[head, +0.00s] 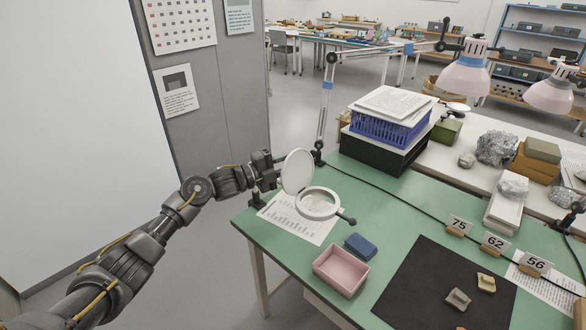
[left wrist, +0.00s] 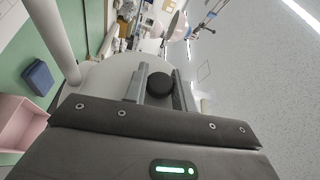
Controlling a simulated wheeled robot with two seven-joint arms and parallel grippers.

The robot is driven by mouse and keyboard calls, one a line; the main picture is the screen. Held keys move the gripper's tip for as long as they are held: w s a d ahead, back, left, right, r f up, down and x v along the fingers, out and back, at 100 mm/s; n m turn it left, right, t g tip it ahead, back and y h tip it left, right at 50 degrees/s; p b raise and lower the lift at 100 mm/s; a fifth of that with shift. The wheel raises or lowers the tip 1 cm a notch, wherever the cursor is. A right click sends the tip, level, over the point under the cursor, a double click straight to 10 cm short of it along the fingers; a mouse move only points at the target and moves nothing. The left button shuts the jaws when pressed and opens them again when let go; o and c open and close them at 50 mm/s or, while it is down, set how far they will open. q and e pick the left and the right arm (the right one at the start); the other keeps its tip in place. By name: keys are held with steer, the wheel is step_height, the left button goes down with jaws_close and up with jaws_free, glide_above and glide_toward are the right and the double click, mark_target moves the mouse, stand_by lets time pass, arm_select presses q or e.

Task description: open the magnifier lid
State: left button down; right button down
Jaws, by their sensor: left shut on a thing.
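The magnifier (head: 318,204) is a pale ring with a lens, held above the green table near its left end; a dark knob is on its right side. Its lid (head: 297,172) is a round white disc standing steeply up at the ring's left back edge, clear of the lens. My left gripper (head: 280,170) is at the lid's left face. In the left wrist view, the left gripper (left wrist: 158,80) is shut on the black lid knob (left wrist: 160,86), with the pale lid (left wrist: 108,74) behind it. My right gripper is not in view.
A printed sheet (head: 290,222) lies under the magnifier. A pink tray (head: 341,270), a blue box (head: 361,245) and a black mat (head: 430,285) with sherds are nearby. A jointed lamp arm (head: 324,110) rises behind. A grey partition (head: 225,90) stands behind my left arm.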

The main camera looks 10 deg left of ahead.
arm_select(q)
steer(key=shift+w+a+f, duration=0.15)
steer(key=shift+a+f, duration=0.1)
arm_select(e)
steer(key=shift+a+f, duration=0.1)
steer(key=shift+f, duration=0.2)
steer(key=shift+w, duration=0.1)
arm_select(q)
steer(key=c, duration=1.3)
jaws_free()
steer(key=shift+o, duration=0.6)
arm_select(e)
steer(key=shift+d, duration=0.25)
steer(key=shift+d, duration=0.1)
arm_select(q)
steer(key=shift+s+a+f, duration=0.1)
steer(key=shift+s+a, duration=0.15)
steer(key=shift+a, duration=0.05)
steer(key=b+v, duration=0.2)
steer(key=v, duration=0.8)
steer(key=shift+b, duration=0.3)
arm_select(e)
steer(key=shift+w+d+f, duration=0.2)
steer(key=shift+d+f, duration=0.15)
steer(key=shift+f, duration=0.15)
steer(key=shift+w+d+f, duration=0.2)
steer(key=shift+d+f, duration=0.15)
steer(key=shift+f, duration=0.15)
